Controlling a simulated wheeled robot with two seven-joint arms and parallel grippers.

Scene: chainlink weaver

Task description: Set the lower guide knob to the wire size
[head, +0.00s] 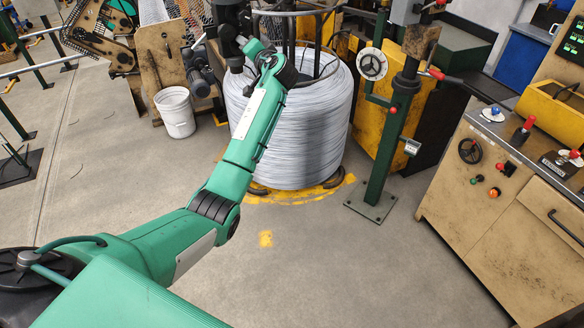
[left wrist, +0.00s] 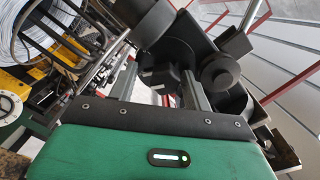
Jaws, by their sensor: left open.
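A round white dial with a dark hub (head: 372,64) is mounted on a green post (head: 388,150) right of the wire coil. A white dial on a yellow plate (left wrist: 8,105) shows at the left edge of the left wrist view, partly cut off. I cannot tell which is the lower guide knob, and no wire size is readable. My left arm reaches up to the coil's top. Its gripper is hard to make out among dark parts in the head view; in the left wrist view its fingers (left wrist: 160,82) are apart, with dark machinery beyond. My right gripper is not seen.
A large grey wire coil (head: 310,135) stands on a yellow-marked base behind my left forearm. A white bucket (head: 176,112) stands left of it. A beige control cabinet (head: 515,220) with knobs and buttons is at the right. The floor in front (head: 330,260) is clear.

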